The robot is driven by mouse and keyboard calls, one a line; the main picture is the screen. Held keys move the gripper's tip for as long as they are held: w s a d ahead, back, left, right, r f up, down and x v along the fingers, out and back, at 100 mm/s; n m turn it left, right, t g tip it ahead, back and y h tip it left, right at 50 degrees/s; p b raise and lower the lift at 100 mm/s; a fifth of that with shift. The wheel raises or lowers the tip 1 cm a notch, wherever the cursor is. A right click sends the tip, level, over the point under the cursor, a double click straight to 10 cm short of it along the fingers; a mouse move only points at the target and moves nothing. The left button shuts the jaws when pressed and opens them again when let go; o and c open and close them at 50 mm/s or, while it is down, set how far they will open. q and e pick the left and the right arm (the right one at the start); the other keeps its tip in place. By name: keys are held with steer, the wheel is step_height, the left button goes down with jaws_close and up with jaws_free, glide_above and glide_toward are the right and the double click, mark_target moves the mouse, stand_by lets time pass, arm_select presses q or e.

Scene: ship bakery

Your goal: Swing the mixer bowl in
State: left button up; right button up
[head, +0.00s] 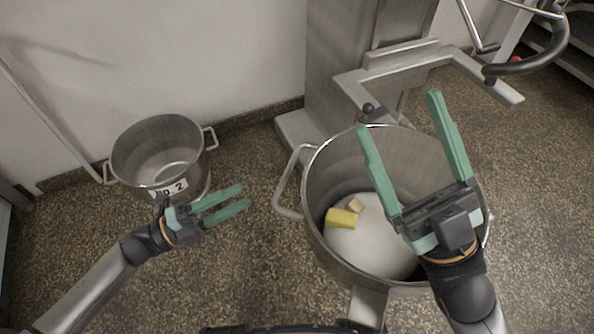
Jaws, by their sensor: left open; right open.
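The large steel mixer bowl (323,178) stands right of centre in the head view, in front of the mixer column (342,60) and its fork-shaped bowl cradle (440,62). White dough or flour (375,240) with a yellow block and a small tan piece lies inside. A loop handle (283,190) sticks out on its left side. My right gripper (398,115) is open and empty, over the bowl's right part, hiding some of its rim. My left gripper (243,197) is open and empty, left of the bowl and apart from its handle.
A smaller steel pot (165,160) labelled No. 2 stands on the floor at the left, close behind my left gripper. A black curved handle (530,60) is at the upper right. A wall runs behind. Speckled floor is clear between pot and bowl.

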mark_target(287, 171)
arm_select(q)
steer(key=b+x, duration=0.2)
steer(key=x, duration=1)
steer(key=shift+d, duration=0.15)
jaws_close()
stand_by(1.0)
